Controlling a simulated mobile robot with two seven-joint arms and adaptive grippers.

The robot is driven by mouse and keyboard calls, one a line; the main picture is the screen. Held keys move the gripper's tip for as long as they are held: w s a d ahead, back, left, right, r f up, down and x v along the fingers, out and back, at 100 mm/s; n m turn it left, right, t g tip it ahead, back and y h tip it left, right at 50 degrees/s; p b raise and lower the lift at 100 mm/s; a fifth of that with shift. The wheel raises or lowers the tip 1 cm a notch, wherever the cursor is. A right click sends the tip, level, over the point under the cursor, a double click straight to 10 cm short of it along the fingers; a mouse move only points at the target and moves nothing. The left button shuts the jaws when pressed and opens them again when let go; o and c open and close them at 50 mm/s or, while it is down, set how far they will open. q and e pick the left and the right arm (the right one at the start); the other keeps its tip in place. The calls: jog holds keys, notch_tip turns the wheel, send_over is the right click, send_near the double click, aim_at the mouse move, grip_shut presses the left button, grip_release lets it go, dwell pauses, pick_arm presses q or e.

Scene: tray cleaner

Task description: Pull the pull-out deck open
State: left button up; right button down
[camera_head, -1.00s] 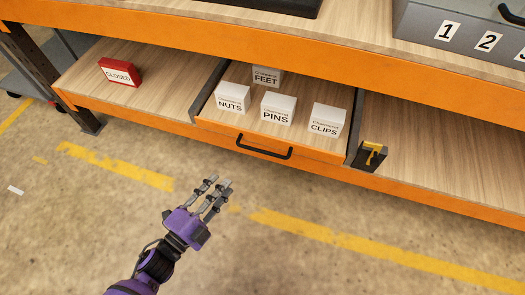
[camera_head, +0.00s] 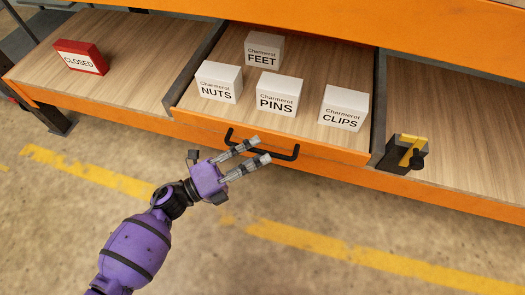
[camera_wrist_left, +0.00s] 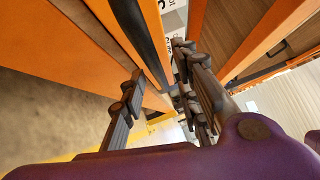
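The pull-out deck (camera_head: 215,114) is the middle shelf section, with an orange front and white boxes on it. Contact with the bar cannot be told. My right gripper is not in view.
Boxes marked NUTS (camera_head: 219,82), PINS (camera_head: 278,94), CLIPS (camera_head: 343,108) and FEET (camera_head: 263,49) stand on the deck. A black and yellow device (camera_head: 405,153) is right of it. A red CLOSED block (camera_head: 80,57) is on the left shelf. The floor in front is clear.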

pick_arm(q)
jog(key=shift+x, duration=1.15)
grip_shut()
